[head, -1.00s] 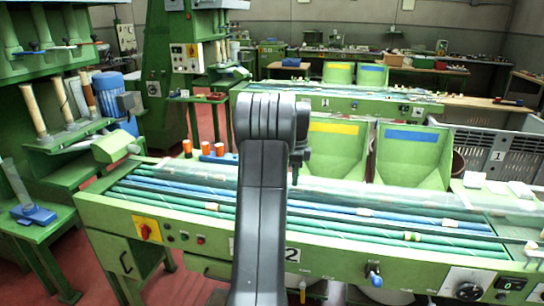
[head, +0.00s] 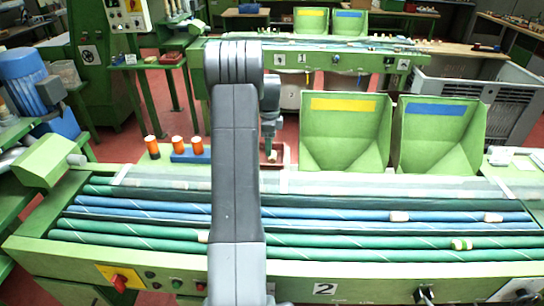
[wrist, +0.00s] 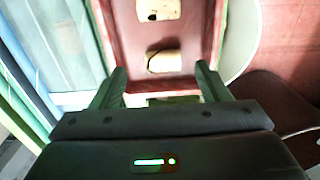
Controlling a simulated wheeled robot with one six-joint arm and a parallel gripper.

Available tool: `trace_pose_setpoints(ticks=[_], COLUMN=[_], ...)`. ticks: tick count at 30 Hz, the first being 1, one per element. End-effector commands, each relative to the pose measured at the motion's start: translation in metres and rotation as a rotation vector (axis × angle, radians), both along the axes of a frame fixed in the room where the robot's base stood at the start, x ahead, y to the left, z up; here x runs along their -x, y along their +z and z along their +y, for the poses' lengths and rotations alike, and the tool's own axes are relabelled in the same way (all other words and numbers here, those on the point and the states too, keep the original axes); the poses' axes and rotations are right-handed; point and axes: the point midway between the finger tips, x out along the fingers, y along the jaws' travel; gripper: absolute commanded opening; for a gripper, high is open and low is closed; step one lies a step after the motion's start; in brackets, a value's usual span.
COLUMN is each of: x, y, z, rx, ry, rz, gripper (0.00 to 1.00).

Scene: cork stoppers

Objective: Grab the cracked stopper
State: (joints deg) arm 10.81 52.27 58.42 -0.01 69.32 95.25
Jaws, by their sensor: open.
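My gripper (wrist: 162,78) is open and empty, its two fingers apart at the end of a red tray. A pale cork stopper (wrist: 165,61) lies in the tray just beyond the fingertips, with a dark curved line along its edge. A second cork stopper (wrist: 158,8) lies farther up the tray and has a dark spot; the frame's top edge cuts it off. I cannot tell for sure which one is cracked.
Other stoppers lie on the rollers, among them a plain one (head: 399,216) and a green-banded one (head: 461,244). A yellow-striped bin (head: 344,140) and a blue-striped bin (head: 435,145) stand behind the table. Orange-topped spools (head: 178,146) stand left of my arm.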

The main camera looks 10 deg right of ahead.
Motion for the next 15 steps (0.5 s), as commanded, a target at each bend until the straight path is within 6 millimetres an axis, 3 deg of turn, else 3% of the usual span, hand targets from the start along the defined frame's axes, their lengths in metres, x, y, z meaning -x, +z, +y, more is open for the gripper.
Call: trace_pose_setpoints(ticks=[9,15], x=[-0.003,-0.004], y=[-0.04,-0.052], z=[-0.005,-0.005], rx=[-0.001,0.0], ry=[0.0,0.0], rz=[0.003,0.0], gripper=[0.69,0.69])
